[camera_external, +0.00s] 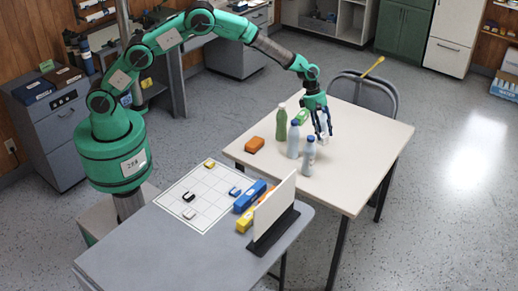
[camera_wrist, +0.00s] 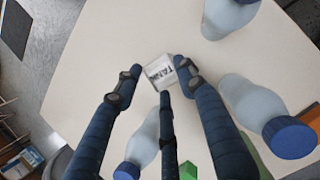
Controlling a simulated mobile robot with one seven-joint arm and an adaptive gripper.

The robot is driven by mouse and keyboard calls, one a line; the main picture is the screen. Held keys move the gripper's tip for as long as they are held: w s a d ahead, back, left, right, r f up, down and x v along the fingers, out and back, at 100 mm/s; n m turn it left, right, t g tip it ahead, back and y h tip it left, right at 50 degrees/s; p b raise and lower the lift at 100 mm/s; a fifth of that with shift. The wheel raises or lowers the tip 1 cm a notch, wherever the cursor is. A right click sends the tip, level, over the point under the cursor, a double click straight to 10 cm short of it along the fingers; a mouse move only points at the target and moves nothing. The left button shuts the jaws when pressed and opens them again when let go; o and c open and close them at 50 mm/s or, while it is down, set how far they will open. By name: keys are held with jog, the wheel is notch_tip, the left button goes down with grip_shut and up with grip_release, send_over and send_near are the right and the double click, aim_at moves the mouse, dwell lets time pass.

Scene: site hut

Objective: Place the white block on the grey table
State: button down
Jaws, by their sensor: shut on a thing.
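The white block (camera_wrist: 160,72), with dark lettering on it, is between the fingertips of my gripper (camera_wrist: 155,82) in the wrist view. My gripper (camera_external: 322,134) is shut on it, low over the cream table (camera_external: 361,143) in the external view, among bottles. There the block is small and partly hidden by the fingers. I cannot tell whether it touches the tabletop. The grey table (camera_external: 140,243) stands at the lower left, apart from the cream one, and carries a white grid sheet (camera_external: 207,187).
A green bottle (camera_external: 282,123) and pale blue-capped bottles (camera_external: 293,142) (camera_external: 308,158) stand close to my gripper. An orange block (camera_external: 254,145) lies to their left. An upright white panel (camera_external: 274,207), a blue block (camera_external: 249,196) and small pieces occupy the grey table; its front left is bare.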

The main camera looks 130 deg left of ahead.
aim_at(322, 134)
jog(key=shift+r, duration=0.1)
notch_tip(322, 134, up, 18)
jog(key=s+d+m+g+h+p, duration=0.2)
jog(key=d+m, duration=0.7)
jog(key=d, duration=3)
jog(key=s+d+m+g+h, duration=0.1)
jog(key=s+d+m, duration=0.1)
jog(key=s+d, duration=0.35)
jog(key=s+d+m+g, duration=0.1)
jog(key=s+d+m, duration=0.15)
jog(key=d, duration=0.65)
jog(key=s+d+m+h, duration=0.1)
jog(key=s+d, duration=0.4)
jog(key=d, duration=0.3)
notch_tip(322, 134, down, 23)
jog(key=shift+a, duration=0.3)
jog(key=shift+w, duration=0.2)
